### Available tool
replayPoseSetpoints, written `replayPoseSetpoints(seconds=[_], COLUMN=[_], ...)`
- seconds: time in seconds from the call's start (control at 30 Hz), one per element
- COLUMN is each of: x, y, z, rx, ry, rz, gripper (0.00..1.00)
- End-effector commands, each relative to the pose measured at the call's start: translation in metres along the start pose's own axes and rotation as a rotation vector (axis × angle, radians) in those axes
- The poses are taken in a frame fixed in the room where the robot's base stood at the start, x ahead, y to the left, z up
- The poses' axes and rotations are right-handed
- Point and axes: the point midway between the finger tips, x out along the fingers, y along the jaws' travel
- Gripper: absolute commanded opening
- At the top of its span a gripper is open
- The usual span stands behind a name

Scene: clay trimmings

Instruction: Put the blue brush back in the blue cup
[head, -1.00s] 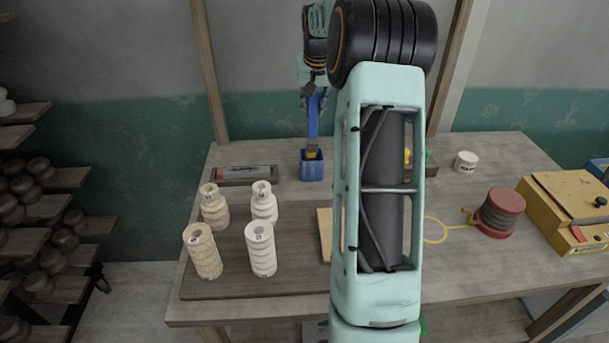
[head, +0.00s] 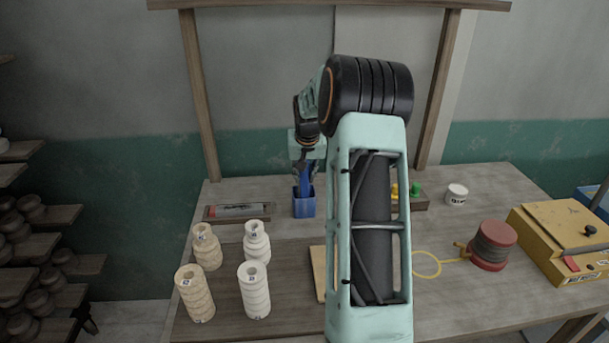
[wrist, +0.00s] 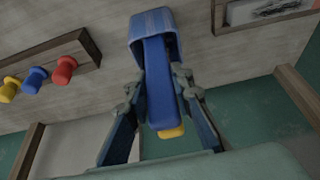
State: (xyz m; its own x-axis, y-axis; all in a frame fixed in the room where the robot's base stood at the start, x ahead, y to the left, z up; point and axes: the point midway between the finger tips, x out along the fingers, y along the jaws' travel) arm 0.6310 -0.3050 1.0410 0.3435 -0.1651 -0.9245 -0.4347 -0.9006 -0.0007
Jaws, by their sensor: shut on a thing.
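The blue brush (head: 307,174) stands roughly upright at the mouth of the blue cup (head: 304,208), near the back of the table. My gripper (head: 303,178) is shut on the brush, just above the cup. In the wrist view, the brush (wrist: 159,85) sits between my two fingers (wrist: 158,88), with a yellow end toward the camera. Its far end goes into the opening of the cup (wrist: 152,22). The cup hides that end, so I cannot tell how deep it sits.
Cream ringed pieces (head: 254,290) stand at the left front. A framed tray (head: 238,211) lies left of the cup. A block with coloured pegs (wrist: 38,75), a white jar (head: 457,194), a red spool (head: 492,244) and a yellow box (head: 560,240) stand to the right.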

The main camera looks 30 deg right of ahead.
Motion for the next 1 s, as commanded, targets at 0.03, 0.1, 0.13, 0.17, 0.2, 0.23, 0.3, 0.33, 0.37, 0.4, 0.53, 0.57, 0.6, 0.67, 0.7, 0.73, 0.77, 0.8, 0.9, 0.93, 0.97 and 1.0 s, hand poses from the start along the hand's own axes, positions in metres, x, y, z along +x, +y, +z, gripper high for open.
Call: replayPoseSetpoints(seconds=[0.03,0.1,0.13,0.17,0.2,0.23,0.3,0.33,0.37,0.4,0.53,0.57,0.6,0.67,0.7,0.73,0.77,0.8,0.9,0.93,0.97,1.0], x=[0.0012,0.002,0.002,0.0019,0.0019,0.0019,0.0027,0.0037,0.0048,0.0062,0.0062,0.0062,0.0062,0.0062,0.0061,0.0061,0.0061,0.0061,0.0058,0.0055,0.0051,0.0043], y=[-0.0001,-0.0001,-0.0001,0.0,0.0,0.0,0.0001,0.0001,0.0001,0.0001,0.0002,0.0002,0.0002,0.0002,0.0002,0.0002,0.0002,0.0001,0.0002,0.0002,0.0002,0.0006], z=[0.0004,0.0006,0.0006,0.0006,0.0006,0.0006,0.0009,0.0014,0.0019,0.0024,0.0025,0.0025,0.0025,0.0025,0.0025,0.0025,0.0025,0.0025,0.0023,0.0022,0.0021,0.0018], rx=[0.0,0.0,0.0,0.0,0.0,0.0,0.0,0.0,0.0,0.0,0.0,0.0,0.0,0.0,0.0,0.0,0.0,0.0,0.0,0.0,0.0,0.0], ry=[0.001,0.001,0.001,0.001,0.001,0.001,0.001,0.001,0.001,0.001,0.001,0.001,0.001,0.001,0.001,0.001,0.001,0.001,0.001,0.001,0.0,0.0], rz=[0.0,0.0,0.0,0.0,0.0,0.0,0.0,0.001,0.001,0.001,0.001,0.001,0.001,0.001,0.001,0.001,0.001,0.001,0.0,0.0,0.0,0.0], gripper=[0.01,0.01,0.01,0.01,0.01,0.01,0.01,0.01,0.01,0.01,0.29,0.32,0.36,0.38,0.38,0.38,0.38,0.38,0.38,0.38,0.38,0.38])
